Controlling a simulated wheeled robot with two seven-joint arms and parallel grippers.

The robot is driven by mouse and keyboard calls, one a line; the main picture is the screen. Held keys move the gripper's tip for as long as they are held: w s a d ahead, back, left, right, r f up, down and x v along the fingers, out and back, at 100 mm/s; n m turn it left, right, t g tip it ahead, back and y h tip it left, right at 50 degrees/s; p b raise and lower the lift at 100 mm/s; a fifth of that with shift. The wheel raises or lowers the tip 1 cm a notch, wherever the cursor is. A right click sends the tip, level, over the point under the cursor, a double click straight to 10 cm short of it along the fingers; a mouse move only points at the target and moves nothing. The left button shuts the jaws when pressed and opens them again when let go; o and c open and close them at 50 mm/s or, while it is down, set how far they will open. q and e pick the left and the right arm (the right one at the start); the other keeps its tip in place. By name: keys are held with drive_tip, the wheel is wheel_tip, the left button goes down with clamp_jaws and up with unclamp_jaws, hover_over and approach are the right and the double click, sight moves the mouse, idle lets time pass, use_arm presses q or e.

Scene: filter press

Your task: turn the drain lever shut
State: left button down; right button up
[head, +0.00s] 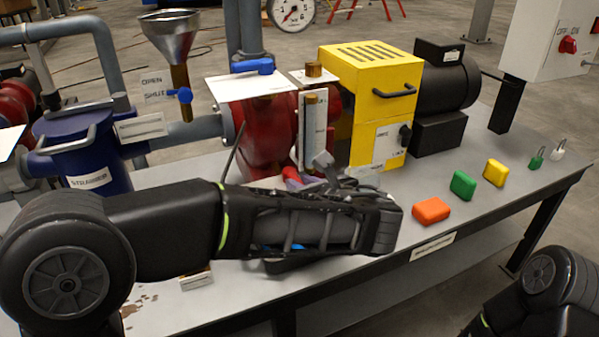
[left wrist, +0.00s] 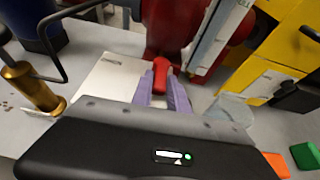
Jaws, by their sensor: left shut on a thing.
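A red lever grip (left wrist: 160,72) sits between the lilac fingers of my left gripper (left wrist: 163,92) in the left wrist view, and the gripper is shut on it. I take it as the drain lever; its pivot is hidden. In the head view my left gripper (head: 297,181) reaches in low at the front of the red pump body (head: 262,130), and my forearm hides much of the area below. Only part of my right arm shows at the bottom right, and its gripper is out of frame.
A clear sight gauge (head: 314,125) stands close beside the gripper, with a yellow guard box (head: 365,90) to its right. A brass cylinder (left wrist: 32,86) with a black rod stands at left. Orange (head: 431,211), green (head: 463,185) and yellow (head: 496,172) blocks lie on the bench's right.

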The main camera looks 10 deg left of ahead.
idle(0.3)
use_arm(q)
drive_tip(key=c, duration=1.3)
unclamp_jaws()
drive_tip(key=shift+p+v, duration=1.75)
drive_tip(key=shift+v, duration=2.15)
drive_tip(key=shift+f, duration=0.1)
